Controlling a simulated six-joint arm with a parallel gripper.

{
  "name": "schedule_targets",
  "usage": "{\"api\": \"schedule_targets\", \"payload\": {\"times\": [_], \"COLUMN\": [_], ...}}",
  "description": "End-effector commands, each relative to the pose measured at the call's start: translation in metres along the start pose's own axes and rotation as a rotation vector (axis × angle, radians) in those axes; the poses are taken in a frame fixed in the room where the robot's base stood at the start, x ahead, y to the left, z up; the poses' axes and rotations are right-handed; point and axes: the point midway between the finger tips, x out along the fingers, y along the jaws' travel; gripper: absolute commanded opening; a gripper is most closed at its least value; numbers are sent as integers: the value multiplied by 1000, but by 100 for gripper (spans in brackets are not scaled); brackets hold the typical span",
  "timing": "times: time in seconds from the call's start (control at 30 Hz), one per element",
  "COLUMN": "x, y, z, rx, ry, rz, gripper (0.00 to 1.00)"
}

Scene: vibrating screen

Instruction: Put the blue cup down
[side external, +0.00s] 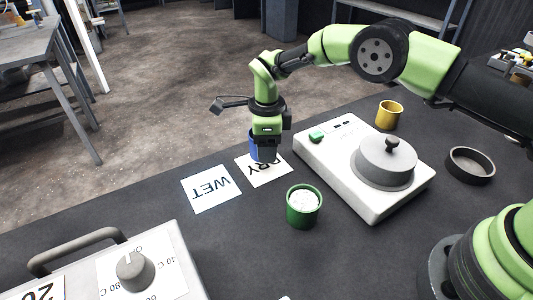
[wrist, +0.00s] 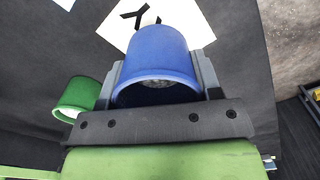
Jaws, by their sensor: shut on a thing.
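The blue cup (wrist: 158,58) is between the two fingers of my gripper (wrist: 160,82), which is shut on it. In the wrist view its open rim faces the camera and something pale shows inside. In the side external view the blue cup (side external: 253,146) is mostly hidden behind my gripper (side external: 266,152). Both are over the white DRY card (side external: 268,174), whose first letter is covered. I cannot tell whether the cup's base touches the card or hangs just above it.
A green cup (side external: 304,206) filled with white material stands nearby on the dark table. The WET card (side external: 211,188) lies bare to the left. A white machine with a lidded grey pot (side external: 385,162), a yellow cup (side external: 389,115) and a dark ring dish (side external: 470,166) stand right.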

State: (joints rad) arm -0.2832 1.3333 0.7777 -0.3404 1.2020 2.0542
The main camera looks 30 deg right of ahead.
Motion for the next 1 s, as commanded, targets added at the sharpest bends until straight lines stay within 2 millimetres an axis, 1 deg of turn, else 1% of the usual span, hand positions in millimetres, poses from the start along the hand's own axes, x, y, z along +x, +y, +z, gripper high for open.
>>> {"api": "schedule_targets", "payload": {"times": [0.03,0.1,0.2,0.47,0.6,0.63,0.73,1.0], "x": [9,20,29,29,33,34,33,32], "y": [1,1,1,1,1,1,1,1], "z": [0,0,0,0,0,0,0,0], "rx": [-1,-1,-1,-1,-1,-1,-2,-2], "ry": [2,1,0,-1,0,0,-1,-1], "rz": [2,2,1,0,0,0,0,0], "gripper": [34,34,34,34,34,60,83,84]}}
